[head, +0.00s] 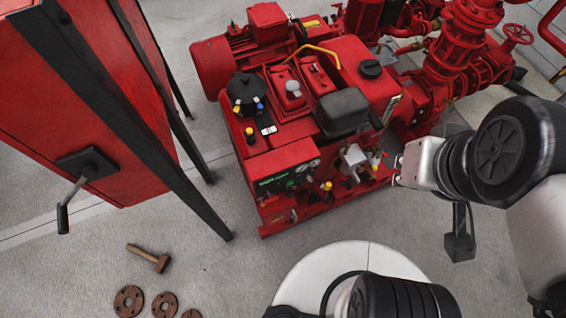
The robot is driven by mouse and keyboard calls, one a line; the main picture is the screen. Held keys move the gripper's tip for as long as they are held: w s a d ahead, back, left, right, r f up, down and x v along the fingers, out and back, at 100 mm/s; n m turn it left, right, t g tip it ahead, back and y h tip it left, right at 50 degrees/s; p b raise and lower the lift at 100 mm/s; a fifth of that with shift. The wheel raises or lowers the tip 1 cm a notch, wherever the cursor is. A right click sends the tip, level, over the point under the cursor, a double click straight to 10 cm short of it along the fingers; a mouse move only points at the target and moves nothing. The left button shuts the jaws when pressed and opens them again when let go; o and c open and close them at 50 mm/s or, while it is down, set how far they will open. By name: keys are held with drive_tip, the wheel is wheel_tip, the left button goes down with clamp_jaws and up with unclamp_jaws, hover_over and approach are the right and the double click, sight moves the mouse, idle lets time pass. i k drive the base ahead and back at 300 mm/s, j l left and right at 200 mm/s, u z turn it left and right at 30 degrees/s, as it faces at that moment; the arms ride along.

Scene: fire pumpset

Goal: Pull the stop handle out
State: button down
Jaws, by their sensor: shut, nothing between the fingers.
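The red engine pumpset (285,165) stands in the middle of the head view, with a dark control panel (288,178) on its near face. I cannot tell which of these small parts is the stop handle. My gripper (398,170) is at the right end of the engine's near side, close to these fittings. It is shut and empty, and its fingertips are small and hard to make out. I cannot tell whether it touches anything.
A red cabinet (75,110) on dark legs stands at the left, with a crank handle (70,200) on its side. A hammer (149,258) and rusty flanges (129,300) lie on the floor. Red pipework and valves (465,50) fill the back right.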

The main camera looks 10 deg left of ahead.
sight(271, 199)
drive_tip(key=j+u, duration=0.1)
drive_tip(key=u, duration=1.05)
